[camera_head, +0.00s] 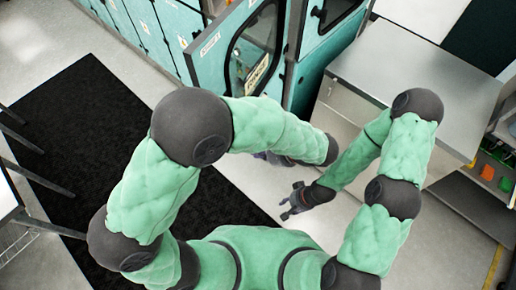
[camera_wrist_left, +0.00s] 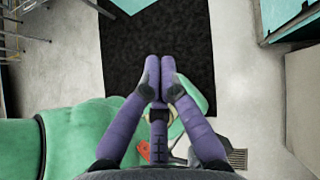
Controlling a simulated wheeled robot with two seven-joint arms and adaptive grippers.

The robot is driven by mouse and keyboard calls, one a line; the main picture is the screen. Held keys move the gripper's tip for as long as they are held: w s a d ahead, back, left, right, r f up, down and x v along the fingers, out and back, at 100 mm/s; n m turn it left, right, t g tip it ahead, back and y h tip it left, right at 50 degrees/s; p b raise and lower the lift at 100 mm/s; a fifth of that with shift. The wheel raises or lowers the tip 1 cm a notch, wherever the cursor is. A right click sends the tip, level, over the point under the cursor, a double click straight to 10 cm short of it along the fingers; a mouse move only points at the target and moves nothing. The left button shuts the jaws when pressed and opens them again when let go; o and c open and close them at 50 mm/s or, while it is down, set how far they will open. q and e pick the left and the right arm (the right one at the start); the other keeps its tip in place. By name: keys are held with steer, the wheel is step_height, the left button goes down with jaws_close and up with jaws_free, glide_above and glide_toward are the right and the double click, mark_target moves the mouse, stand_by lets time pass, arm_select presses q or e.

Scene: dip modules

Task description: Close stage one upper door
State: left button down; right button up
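A teal door (camera_head: 213,53) with a dark-framed window stands swung out from the teal cabinet (camera_head: 306,75) at the top middle of the head view. A small label is on it, too small to read. My left gripper is mostly hidden behind my left forearm in the head view, with only a purple bit (camera_head: 272,158) showing below the door. In the left wrist view its two purple fingers (camera_wrist_left: 160,68) have their tips together, with nothing seen between them. It is apart from the door. My right gripper (camera_head: 291,207) hangs low over the floor, away from the door; its finger spacing is unclear.
A grey-topped counter (camera_head: 420,85) stands right of the cabinet. More teal cabinet fronts (camera_head: 150,35) line the back left. A black mat (camera_head: 85,125) lies on the pale floor. A shelf with small orange and green items (camera_head: 487,172) is at the right edge.

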arm_select(q)
steer(key=w+a+f, duration=0.3)
steer(key=a+f, duration=0.1)
steer(key=a, duration=0.4)
steer(key=shift+w+f, duration=0.2)
steer(key=shift+f, duration=0.05)
steer(key=shift+a, duration=0.15)
